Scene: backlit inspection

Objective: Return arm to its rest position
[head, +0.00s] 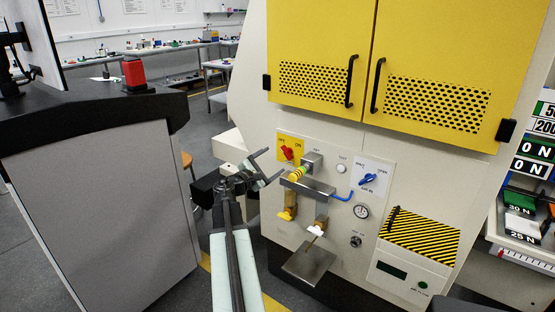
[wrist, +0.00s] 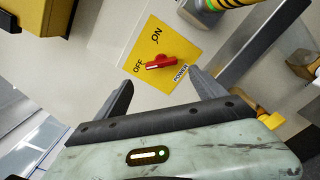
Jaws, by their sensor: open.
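My gripper (head: 276,164) is open and empty, in front of the left side of the cream machine's control panel in the head view. In the wrist view, its two dark fingers (wrist: 161,78) stand apart. The red power knob (wrist: 160,62) on a yellow plate shows between and beyond the fingertips, apart from them. Its white mark faces the word OFF. The knob also shows in the head view (head: 288,152), just above and right of my gripper. My arm reaches up and forward from the bottom of the head view.
Right of my gripper are a striped fitting (head: 298,173), a grey bracket (head: 308,187), brass valves (head: 290,200), a blue knob (head: 369,178) and a gauge (head: 362,211). A grey cabinet (head: 120,190) stands at left with a red object (head: 133,75) on top. Floor shows between cabinet and machine.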

